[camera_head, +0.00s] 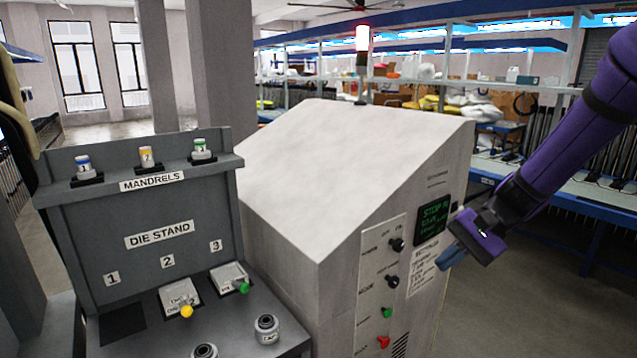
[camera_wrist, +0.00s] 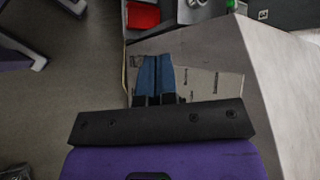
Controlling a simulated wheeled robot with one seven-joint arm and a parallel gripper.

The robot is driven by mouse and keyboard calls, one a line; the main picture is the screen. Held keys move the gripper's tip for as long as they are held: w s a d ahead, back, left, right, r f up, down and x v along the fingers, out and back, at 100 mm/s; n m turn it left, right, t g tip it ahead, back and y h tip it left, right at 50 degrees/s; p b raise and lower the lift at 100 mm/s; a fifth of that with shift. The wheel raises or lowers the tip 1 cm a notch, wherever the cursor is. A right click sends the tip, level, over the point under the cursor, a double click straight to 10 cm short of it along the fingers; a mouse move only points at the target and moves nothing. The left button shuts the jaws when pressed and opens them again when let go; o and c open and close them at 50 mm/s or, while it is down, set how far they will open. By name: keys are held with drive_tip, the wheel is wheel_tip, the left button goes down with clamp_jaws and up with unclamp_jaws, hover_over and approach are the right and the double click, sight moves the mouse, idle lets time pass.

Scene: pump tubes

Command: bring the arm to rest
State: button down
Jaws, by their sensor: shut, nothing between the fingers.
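My gripper (camera_head: 450,256) is at the right of the head view, on the end of my purple arm. Its blue fingers are beside the front face of the white machine (camera_head: 330,180), near the lower edge of its dark screen (camera_head: 433,218). I cannot tell whether they touch the machine. In the wrist view the two blue fingers (camera_wrist: 155,78) lie together, shut, with nothing held between them. The machine's pale side (camera_wrist: 270,75) fills the right of that view.
The grey die stand (camera_head: 150,235) at left holds several small mandrels on its shelf. The machine's panel has knobs, a green button (camera_head: 387,312) and a red one (camera_head: 383,342). A blue-edged bench (camera_head: 600,195) stands behind my arm. Open floor (camera_head: 530,310) lies below my gripper.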

drive_tip(key=s+d+r+n+t+h, duration=0.3)
drive_tip(key=s+r, duration=0.4)
drive_tip(key=s, duration=0.3)
drive_tip(key=s+d+r+n+t+h, duration=0.3)
drive_tip(key=s+r+h, duration=0.3)
drive_tip(key=s, duration=0.4)
drive_tip(key=shift+s+d+r+t, duration=0.3)
drive_tip(key=shift+r+t, duration=0.1)
drive_tip(key=shift+r, duration=0.3)
drive_tip(key=shift+a, duration=0.1)
